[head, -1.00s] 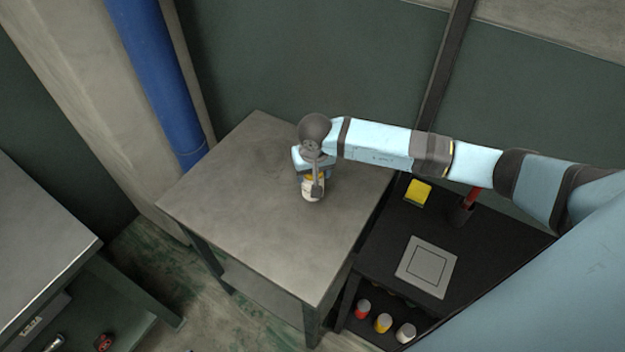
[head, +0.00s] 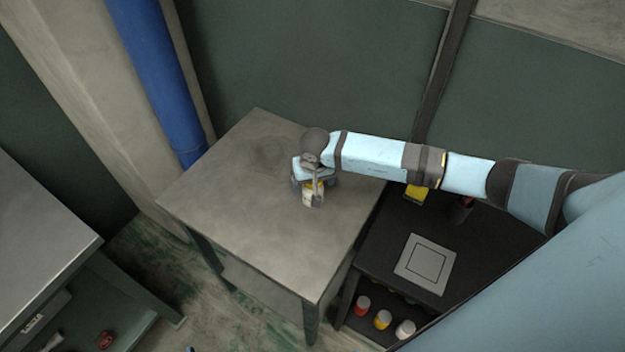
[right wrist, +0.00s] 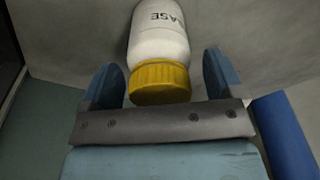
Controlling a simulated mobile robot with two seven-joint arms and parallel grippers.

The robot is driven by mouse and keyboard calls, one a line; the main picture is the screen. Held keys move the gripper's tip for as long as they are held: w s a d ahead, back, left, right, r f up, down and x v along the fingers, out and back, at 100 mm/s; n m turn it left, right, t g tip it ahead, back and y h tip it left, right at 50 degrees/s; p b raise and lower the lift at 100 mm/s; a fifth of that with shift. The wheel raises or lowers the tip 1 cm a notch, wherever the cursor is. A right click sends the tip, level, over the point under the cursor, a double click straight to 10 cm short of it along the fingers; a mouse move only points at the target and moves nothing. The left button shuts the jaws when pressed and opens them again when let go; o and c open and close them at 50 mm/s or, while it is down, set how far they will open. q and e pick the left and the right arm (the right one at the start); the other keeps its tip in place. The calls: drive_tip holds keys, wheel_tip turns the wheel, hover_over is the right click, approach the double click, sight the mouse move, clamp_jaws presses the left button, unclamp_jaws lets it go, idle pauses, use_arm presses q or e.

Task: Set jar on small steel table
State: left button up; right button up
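The jar (head: 308,198) is white with a yellow lid and stands on the small steel table (head: 240,190). In the right wrist view the jar (right wrist: 158,40) has part of a word, "ASE", on its side. My right gripper (head: 314,188) is around the jar's upper part. In the right wrist view its two fingers (right wrist: 164,82) are apart, with a gap on each side of the yellow lid (right wrist: 160,83). The arm hides part of the jar in the head view. My left gripper is not in view.
A dark shelf unit (head: 385,240) stands right of the table, with a grey square plate (head: 425,264), a yellow item (head: 416,194) and colored jars (head: 382,320) below. A blue pipe (head: 160,80) runs behind. Another metal-topped bench (head: 40,230) is at left. The table's left and front are clear.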

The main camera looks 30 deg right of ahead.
drive_tip(key=shift+r, duration=0.15)
drive_tip(key=shift+r, duration=0.25)
wheel_tip(320, 180, up, 12)
drive_tip(key=s+b, duration=0.1)
drive_tip(key=b, duration=0.1)
drive_tip(key=shift+s+a+f, duration=0.25)
drive_tip(key=shift+s, duration=0.15)
